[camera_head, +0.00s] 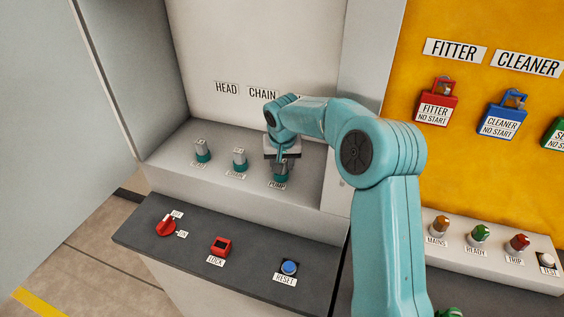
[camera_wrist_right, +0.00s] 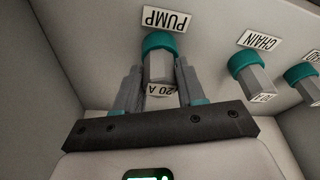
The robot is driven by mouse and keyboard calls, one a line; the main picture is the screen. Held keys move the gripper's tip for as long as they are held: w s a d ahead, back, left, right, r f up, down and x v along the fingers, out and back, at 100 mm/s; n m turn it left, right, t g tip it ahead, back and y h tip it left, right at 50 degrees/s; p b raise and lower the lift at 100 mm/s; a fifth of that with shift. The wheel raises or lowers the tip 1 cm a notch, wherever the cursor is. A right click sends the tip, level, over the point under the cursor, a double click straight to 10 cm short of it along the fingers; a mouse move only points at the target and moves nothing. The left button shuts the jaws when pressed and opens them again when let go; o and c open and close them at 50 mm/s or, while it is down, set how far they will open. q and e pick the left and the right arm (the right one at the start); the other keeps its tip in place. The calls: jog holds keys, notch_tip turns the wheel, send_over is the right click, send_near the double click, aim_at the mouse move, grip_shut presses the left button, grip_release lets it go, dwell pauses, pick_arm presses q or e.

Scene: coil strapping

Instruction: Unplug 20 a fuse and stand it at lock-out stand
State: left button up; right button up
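The 20 A fuse (camera_wrist_right: 158,66) is a grey block with a teal collar and a "20 A" tag, at the PUMP label in the right wrist view. Its collar sits against the panel there. My right gripper (camera_wrist_right: 160,78) has one finger on each side of the fuse, with no clear gap at the tips. In the head view my right gripper (camera_head: 279,160) reaches down over the PUMP place and covers most of the fuse (camera_head: 280,181). A red square holder (camera_head: 221,247) labelled LOCK is on the dark front ledge. My left gripper is not in view.
Two similar fuses stand left of it, one (camera_head: 240,160) beside it at CHAIN and one (camera_head: 202,150) farther left. The dark ledge (camera_head: 190,258) also bears a red rotary switch (camera_head: 166,227) and a blue RESET button (camera_head: 289,267). Padlocks and lamps are at the right.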

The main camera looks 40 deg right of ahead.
jog(key=shift+o, duration=0.4)
jog(key=shift+w+f, duration=0.1)
jog(key=shift+w, duration=0.05)
grip_shut()
jog(key=shift+r, duration=0.2)
jog(key=shift+r, duration=0.35)
jog(key=shift+r, duration=0.1)
